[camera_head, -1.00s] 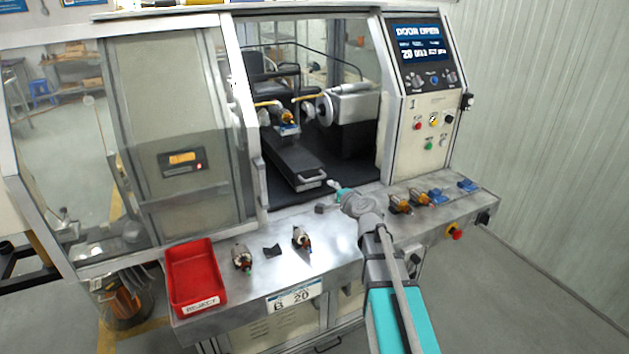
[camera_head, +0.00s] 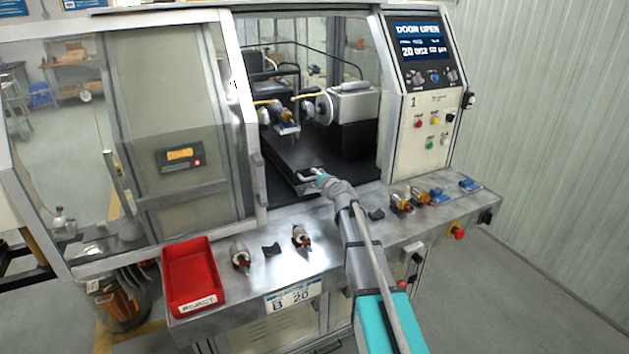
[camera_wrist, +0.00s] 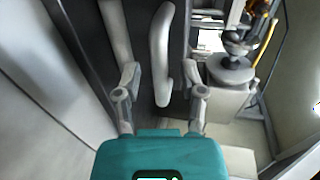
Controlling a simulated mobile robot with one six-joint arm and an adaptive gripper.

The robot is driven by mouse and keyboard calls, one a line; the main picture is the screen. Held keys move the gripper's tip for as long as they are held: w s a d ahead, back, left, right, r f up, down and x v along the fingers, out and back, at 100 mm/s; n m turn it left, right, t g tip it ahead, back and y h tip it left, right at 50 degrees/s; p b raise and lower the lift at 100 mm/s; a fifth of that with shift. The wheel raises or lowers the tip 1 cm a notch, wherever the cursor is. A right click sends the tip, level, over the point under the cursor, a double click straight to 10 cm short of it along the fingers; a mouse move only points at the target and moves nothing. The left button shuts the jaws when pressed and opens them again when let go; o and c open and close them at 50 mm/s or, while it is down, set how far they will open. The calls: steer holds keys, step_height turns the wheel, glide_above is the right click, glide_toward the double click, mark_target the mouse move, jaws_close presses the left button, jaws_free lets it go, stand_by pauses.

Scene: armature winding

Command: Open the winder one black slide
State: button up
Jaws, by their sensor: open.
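The winder's black slide (camera_head: 284,150) is a long dark tray inside the open doorway of the machine. A pale grey bar handle (camera_wrist: 162,55) is at its front end. My gripper (camera_head: 318,177) is at the front end of the slide, over the doorway's lower edge. In the wrist view my open gripper (camera_wrist: 165,84) has one finger on each side of the handle, with gaps visible. The handle lies between the fingers, not clamped. My gripper and wrist hide part of the slide's front in the head view.
The doorway's left frame (camera_head: 256,165) stands close to the slide. The winding spindle (camera_head: 326,108) is behind it to the right. The front ledge carries a red reject bin (camera_head: 193,277), several armatures (camera_head: 302,237) and blue parts (camera_head: 469,185).

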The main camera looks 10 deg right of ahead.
steer(key=shift+w+a, duration=0.1)
steer(key=shift+w, duration=0.2)
jaws_close()
